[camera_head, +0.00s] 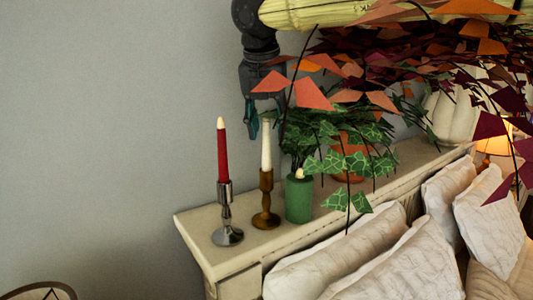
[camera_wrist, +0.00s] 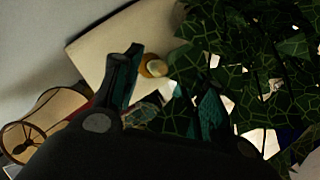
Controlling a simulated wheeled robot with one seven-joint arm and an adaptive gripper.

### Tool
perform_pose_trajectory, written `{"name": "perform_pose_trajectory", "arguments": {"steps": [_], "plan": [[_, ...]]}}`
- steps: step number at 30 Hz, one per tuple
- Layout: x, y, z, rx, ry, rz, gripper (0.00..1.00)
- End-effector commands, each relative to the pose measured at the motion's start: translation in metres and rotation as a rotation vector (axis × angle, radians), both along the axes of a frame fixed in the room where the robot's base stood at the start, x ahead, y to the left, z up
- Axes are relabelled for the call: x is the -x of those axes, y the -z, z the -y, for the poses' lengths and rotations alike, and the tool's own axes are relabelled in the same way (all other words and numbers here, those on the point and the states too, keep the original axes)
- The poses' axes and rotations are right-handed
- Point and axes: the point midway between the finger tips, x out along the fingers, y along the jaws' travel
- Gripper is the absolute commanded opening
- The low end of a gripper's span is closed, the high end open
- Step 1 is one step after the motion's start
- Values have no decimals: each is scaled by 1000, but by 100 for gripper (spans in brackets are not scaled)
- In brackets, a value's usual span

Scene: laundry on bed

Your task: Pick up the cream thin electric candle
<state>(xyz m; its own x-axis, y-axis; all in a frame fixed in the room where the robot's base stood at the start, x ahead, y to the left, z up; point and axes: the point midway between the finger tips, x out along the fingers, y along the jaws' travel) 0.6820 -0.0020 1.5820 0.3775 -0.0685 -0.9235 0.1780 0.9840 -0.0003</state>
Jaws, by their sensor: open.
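The cream thin candle (camera_head: 266,148) stands upright in a brass-brown holder (camera_head: 266,203) on the headboard ledge (camera_head: 200,242). My gripper (camera_head: 265,112) hangs open just above and around the candle's top in the head view; whether a finger touches it I cannot tell. In the wrist view my open gripper (camera_wrist: 168,98) has its two teal-padded fingers apart. A small cream disc with a brown rim (camera_wrist: 155,67) shows beyond them, probably the candle and holder from above. Leaves hide part of the right finger.
A red candle (camera_head: 222,152) in a silver holder (camera_head: 227,220) stands just left. A green pillar candle (camera_head: 299,200) stands close right, among ivy (camera_head: 345,165). Red-orange leaves (camera_head: 310,92) overhang the ledge. Pillows (camera_head: 345,262) lie in front. A wall is at left.

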Motion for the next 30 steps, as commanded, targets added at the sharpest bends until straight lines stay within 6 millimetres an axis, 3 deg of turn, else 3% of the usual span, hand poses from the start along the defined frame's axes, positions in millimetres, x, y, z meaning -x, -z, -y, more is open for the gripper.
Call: {"name": "perform_pose_trajectory", "arguments": {"steps": [12,22,29,30], "plan": [[-13,38,-1,0,1,-2,42],[-14,44,-1,-1,2,-1,42],[-14,44,-1,-1,2,-1,2],[-14,44,-1,-1,2,-1,0]]}}
